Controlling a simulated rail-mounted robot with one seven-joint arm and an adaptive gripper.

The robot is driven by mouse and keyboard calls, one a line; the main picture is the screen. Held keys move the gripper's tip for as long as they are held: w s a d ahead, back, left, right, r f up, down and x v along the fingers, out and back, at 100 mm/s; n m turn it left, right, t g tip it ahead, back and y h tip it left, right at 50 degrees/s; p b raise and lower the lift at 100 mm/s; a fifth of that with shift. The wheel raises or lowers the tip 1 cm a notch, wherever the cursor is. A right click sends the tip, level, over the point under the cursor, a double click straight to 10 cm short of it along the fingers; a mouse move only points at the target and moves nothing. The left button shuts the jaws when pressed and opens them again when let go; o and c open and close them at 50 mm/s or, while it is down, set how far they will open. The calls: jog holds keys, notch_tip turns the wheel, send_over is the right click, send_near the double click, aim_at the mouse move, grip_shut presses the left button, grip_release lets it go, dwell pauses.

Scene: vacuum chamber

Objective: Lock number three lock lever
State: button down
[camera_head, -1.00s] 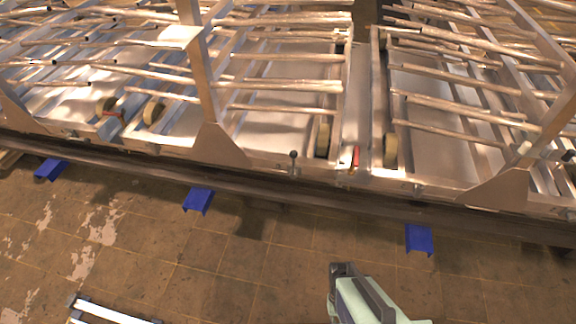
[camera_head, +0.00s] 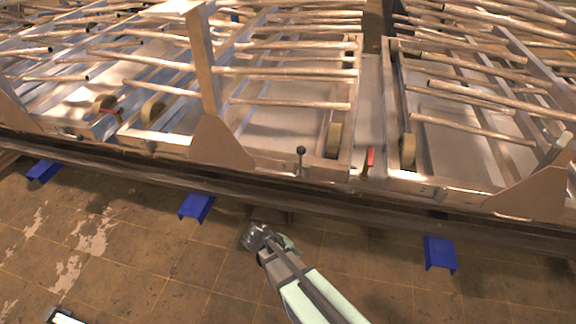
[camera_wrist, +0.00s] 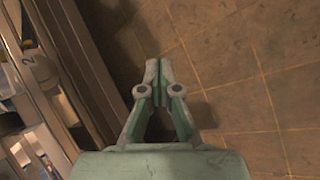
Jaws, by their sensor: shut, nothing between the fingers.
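My gripper (camera_head: 254,236) is over the floor, in front of the frame's long front rail (camera_head: 270,185) and apart from it. In the wrist view its fingers (camera_wrist: 159,72) are together with nothing between them. A small upright lever with a dark round knob (camera_head: 300,151) stands on the frame edge, up and right of my gripper. A red lever (camera_head: 370,158) is further right, and another red lever (camera_head: 114,112) is at the left. I cannot tell which is the number three lock lever. A "2" label (camera_wrist: 28,60) shows on metal in the wrist view.
Metal racks with many copper-coloured tubes (camera_head: 290,104) fill the back. Yellowish wheels (camera_head: 333,140) sit between the racks. Blue brackets (camera_head: 196,207) stand out below the front rail. The tiled floor (camera_head: 140,260) in front is mostly clear.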

aim_at(301, 163)
jog(key=w+a+r+n+t+h+b, duration=0.2)
jog(key=w+a+r+t+h+b, duration=0.3)
jog(key=w+a+r, duration=0.6)
jog(key=w+a+r+t+h, duration=0.1)
jog(key=r+t, duration=0.2)
jog(key=r, duration=0.4)
jog(key=w+a+r+t, duration=0.1)
jog(key=a+r+t, duration=0.1)
jog(key=r, duration=0.6)
jog(key=shift+w+a+r+t+h, duration=0.15)
jog(key=shift+w+a+t+h, duration=0.1)
jog(key=shift+t+h, duration=0.15)
jog(key=shift+d, duration=0.1)
jog(key=s+d+x, duration=0.1)
jog(key=s+x, duration=0.1)
jog(key=x, duration=1)
jog(key=shift+w+d+r, duration=0.25)
jog(key=shift+w+d, duration=0.05)
jog(key=shift+d, duration=0.35)
